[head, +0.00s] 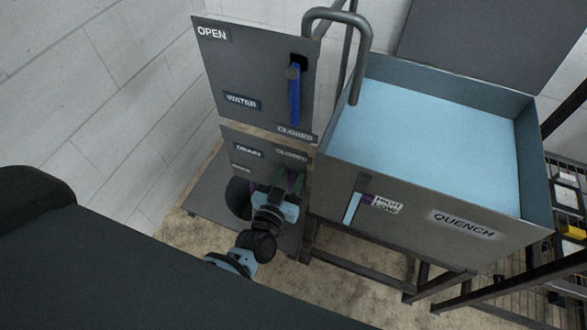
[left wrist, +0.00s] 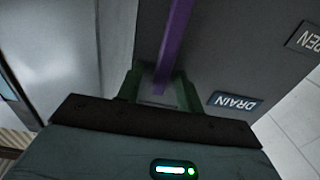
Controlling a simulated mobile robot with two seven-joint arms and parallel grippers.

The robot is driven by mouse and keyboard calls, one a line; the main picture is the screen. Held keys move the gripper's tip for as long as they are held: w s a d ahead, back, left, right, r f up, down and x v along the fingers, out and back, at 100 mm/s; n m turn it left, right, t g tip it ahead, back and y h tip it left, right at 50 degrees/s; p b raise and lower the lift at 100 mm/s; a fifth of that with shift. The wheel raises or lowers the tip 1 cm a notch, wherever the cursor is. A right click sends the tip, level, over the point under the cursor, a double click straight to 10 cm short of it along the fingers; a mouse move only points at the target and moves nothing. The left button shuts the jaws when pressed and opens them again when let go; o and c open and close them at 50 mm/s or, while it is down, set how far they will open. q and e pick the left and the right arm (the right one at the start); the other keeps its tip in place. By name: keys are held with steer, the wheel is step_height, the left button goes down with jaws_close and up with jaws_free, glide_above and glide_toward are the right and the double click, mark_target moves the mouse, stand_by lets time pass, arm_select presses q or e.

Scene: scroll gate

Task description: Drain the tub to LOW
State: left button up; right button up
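The tub (head: 470,222), marked QUENCH, holds pale blue water (head: 430,140). On its front, a gauge (head: 352,208) shows a light blue column beside a small two-line label (head: 387,204), apparently HIGH over LOW. The DRAIN panel (head: 262,140) has a purple lever, pointing up toward the CLOSED label (head: 291,154). My left gripper (head: 288,181) is at this lever. In the left wrist view, the purple lever (left wrist: 176,35) runs between the green fingers (left wrist: 159,92), with apparent gaps on both sides. My right gripper is not in view.
Above is the WATER panel (head: 255,70) with a blue lever (head: 294,98) hanging down toward CLOSED. A grey pipe (head: 361,60) curves over the tub's left edge. A rack stands at far right.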

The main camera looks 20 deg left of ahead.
arm_select(q)
steer(key=shift+w, duration=1.2)
jaws_close()
